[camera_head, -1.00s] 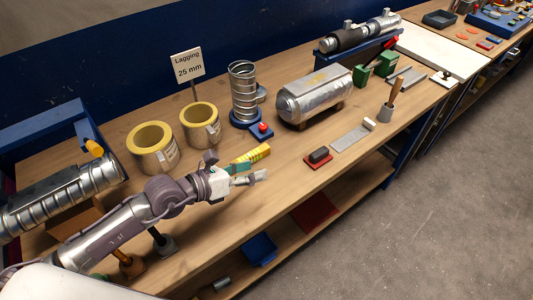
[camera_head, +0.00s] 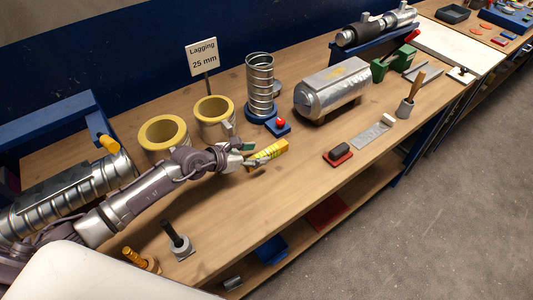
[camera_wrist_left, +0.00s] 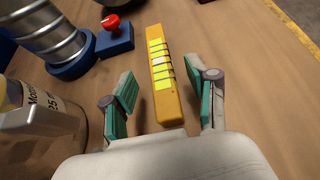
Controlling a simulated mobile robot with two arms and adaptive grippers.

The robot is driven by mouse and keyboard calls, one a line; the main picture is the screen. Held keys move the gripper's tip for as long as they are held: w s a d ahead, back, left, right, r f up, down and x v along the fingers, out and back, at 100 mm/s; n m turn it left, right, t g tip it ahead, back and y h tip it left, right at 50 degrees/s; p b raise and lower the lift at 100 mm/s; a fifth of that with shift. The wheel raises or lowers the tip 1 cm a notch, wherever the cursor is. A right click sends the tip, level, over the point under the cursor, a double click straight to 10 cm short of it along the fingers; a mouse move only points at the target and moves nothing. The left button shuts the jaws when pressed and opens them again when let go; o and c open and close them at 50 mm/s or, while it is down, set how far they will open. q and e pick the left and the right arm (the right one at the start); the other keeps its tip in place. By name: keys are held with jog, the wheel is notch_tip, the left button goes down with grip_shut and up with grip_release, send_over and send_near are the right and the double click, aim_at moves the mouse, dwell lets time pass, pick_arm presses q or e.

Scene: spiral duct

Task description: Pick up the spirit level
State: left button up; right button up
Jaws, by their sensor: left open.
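The spirit level (camera_head: 268,153) is a short yellow bar with bright yellow-green markings, lying on the wooden bench. In the left wrist view the spirit level (camera_wrist_left: 161,75) runs lengthwise between and beyond my fingers, its near end between the fingertips. My left gripper (camera_head: 249,155) is open at the level's left end. In the left wrist view the left gripper (camera_wrist_left: 167,90) has its green-padded fingers spread on either side of the level, with a gap on both sides. I cannot tell the gripper's exact height above the bench. My right gripper is not in view.
Two yellow-lined lagging rings (camera_head: 163,137) stand behind my left arm. A spiral duct on a blue base (camera_head: 260,85) and a red button (camera_head: 280,123) stand behind the level.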

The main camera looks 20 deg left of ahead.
aim_at(265, 152)
pick_arm(q)
jog(key=shift+w+d+f, duration=0.15)
jog(key=shift+w+d, duration=0.1)
jog(key=shift+w, duration=0.05)
jog(key=x, duration=0.3)
jog(key=shift+w+d+f+p, duration=0.2)
jog(key=shift+f+p, duration=0.05)
jog(key=shift+p, duration=0.15)
jog(key=shift+w+d+f, duration=0.15)
jog(key=shift+w+f, duration=0.1)
jog(key=shift+w, duration=0.1)
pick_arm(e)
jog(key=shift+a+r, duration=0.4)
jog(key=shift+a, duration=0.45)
pick_arm(q)
jog(key=shift+s, duration=0.1)
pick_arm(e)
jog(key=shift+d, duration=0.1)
pick_arm(q)
grip_shut()
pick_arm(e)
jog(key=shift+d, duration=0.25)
